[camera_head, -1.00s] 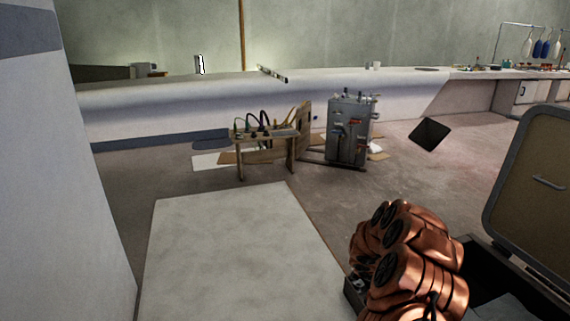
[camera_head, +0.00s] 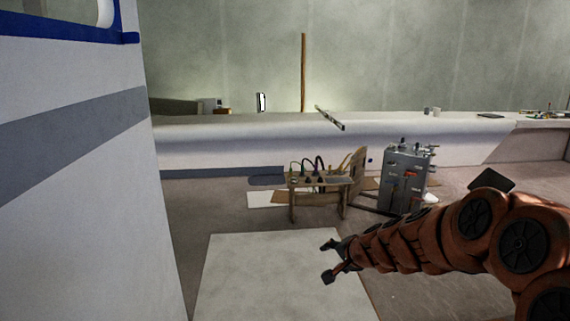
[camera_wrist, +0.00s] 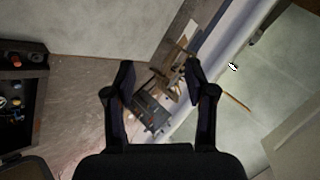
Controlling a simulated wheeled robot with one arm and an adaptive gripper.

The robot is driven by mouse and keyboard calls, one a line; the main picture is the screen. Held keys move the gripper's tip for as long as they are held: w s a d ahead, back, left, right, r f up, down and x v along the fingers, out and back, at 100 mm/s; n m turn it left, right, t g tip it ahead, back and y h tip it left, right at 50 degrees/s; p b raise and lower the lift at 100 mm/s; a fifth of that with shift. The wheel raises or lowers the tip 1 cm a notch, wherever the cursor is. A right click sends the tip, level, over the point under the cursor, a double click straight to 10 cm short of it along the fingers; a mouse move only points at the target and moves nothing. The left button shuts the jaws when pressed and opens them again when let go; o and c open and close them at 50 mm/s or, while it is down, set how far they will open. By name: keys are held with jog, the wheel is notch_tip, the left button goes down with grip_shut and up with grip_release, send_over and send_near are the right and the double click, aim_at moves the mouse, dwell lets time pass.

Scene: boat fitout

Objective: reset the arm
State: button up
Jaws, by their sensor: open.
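My gripper (camera_head: 332,260) is at the end of my copper-coloured arm, which reaches in from the right in the head view. Its black fingers are apart and nothing is between them. It is above or in front of the pale flat panel (camera_head: 270,285); the exact height is hard to tell. In the wrist view my gripper (camera_wrist: 162,97) also shows open, its two fingers spread, with the grey metal cabinet (camera_wrist: 150,112) and the wooden stand (camera_wrist: 176,75) seen far off beyond them.
A wooden stand with cables (camera_head: 322,185) and a grey metal cabinet (camera_head: 405,180) stand on the floor ahead. A long white hull-like counter (camera_head: 240,140) runs behind them. A white wall with a grey stripe (camera_head: 90,220) closes the left side. An open case (camera_wrist: 20,100) with small items shows in the wrist view.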

jog(key=s+a+r+n+g+y+p, duration=0.1)
jog(key=s+a+r+n+g+p, duration=0.25)
jog(key=s, duration=0.55)
jog(key=s+a+r+n+g+p, duration=0.1)
jog(key=s+a+r+n+p, duration=0.25)
jog(key=s+r, duration=0.45)
jog(key=s+d+r+g+h+p, duration=0.1)
jog(key=s+d+r+g+p, duration=0.1)
jog(key=s, duration=0.7)
jog(key=s+d+r+n+g+h+p, duration=0.1)
jog(key=s+d+p, duration=0.3)
jog(key=s, duration=0.5)
jog(key=s+d+r+n+g+h+p, duration=0.1)
jog(key=s+d+r+g+h+p, duration=0.1)
jog(key=s+d, duration=0.4)
jog(key=s+g+h+p, duration=0.1)
jog(key=s+p, duration=0.1)
jog(key=s, duration=0.1)
jog(key=shift+s+r, duration=0.3)
jog(key=shift+s, duration=0.1)
